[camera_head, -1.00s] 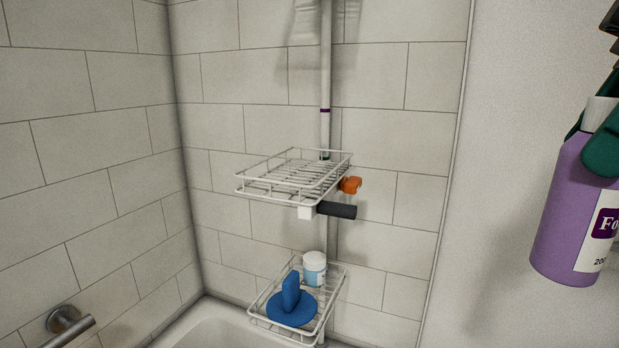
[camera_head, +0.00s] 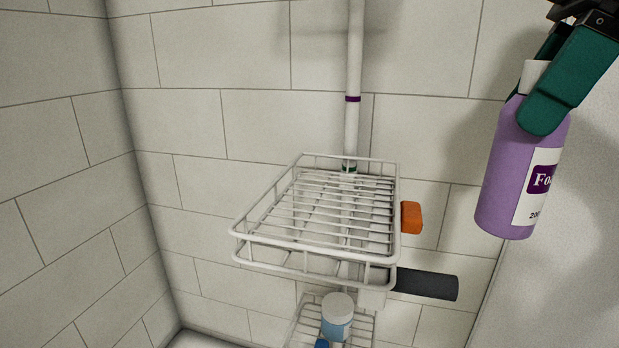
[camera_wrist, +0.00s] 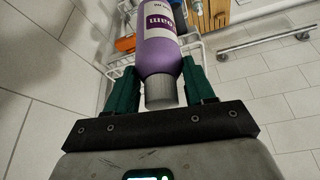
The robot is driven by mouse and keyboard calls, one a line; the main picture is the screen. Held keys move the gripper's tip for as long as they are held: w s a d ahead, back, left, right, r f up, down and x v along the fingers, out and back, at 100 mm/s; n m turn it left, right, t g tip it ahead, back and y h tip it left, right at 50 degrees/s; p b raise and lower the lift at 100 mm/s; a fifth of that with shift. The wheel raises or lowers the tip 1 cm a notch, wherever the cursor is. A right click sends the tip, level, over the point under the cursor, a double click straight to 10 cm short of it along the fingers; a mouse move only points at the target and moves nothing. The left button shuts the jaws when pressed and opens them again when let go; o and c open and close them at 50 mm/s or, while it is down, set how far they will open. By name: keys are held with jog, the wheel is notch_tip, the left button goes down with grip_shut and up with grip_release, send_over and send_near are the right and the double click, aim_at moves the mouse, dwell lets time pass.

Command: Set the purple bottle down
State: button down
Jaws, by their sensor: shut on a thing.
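The purple bottle (camera_head: 518,170) has a white cap and a white label, and hangs upright in the air at the right of the head view. My gripper (camera_head: 546,98) is shut on it near the cap, with green fingers at its sides. In the wrist view the bottle (camera_wrist: 159,48) sits between both fingers of my gripper (camera_wrist: 158,88), its cap toward the camera. The bottle is to the right of the upper wire shelf and apart from it. The upper wire shelf (camera_head: 315,254) is white and empty.
An orange knob (camera_head: 411,217) and a dark cylinder (camera_head: 427,284) stick out at the shelf's right side. A white pole (camera_head: 354,60) rises behind it. A lower rack (camera_head: 362,322) holds a white-and-blue container (camera_head: 337,318). Tiled walls close the left and back.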

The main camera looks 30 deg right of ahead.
jog(key=w+a+f+p, duration=0.2)
jog(key=w+a, duration=0.7)
jog(key=w, duration=0.6)
jog(key=shift+a+f, duration=0.4)
jog(key=shift+f, duration=0.5)
jog(key=shift+c, duration=2)
grip_release()
jog(key=shift+r, duration=0.1)
